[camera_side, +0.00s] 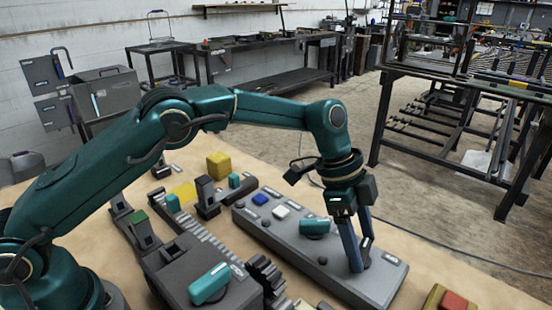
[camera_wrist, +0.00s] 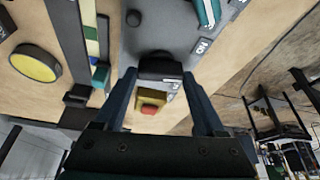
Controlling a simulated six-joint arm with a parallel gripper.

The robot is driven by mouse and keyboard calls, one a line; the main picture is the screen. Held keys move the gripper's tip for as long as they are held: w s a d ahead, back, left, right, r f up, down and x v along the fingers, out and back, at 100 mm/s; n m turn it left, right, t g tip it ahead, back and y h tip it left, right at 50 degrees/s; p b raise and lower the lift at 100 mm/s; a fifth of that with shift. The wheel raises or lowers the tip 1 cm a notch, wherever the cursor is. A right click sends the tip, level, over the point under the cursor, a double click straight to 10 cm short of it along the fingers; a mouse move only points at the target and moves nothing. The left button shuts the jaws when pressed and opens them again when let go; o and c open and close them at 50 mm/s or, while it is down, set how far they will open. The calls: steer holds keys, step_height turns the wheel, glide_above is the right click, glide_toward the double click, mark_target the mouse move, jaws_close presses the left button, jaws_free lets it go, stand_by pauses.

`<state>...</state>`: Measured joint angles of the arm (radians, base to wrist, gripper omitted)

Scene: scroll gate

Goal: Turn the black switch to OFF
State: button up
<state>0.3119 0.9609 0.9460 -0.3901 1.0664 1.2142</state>
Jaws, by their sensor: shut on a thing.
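The black switch (camera_wrist: 160,66) sits near the end of a grey panel (camera_side: 322,268). In the wrist view it is between my two fingertips. My gripper (camera_side: 358,262) points down at the panel's near right end, its blue fingers shut on the black switch. In the side view the fingers hide most of the switch.
The panel also carries a teal knob (camera_side: 314,227), a white button (camera_side: 281,212) and a blue button (camera_side: 260,199). A yellow block with a red top (camera_side: 452,301) stands just beyond the panel's right end. Dark gears, a rack and another teal-handled box (camera_side: 208,284) stand to the left.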

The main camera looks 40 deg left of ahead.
steer(key=shift+m+g, duration=0.4)
steer(key=shift+m, duration=0.9)
steer(key=o, duration=1.3)
steer(key=shift+v, duration=2.6)
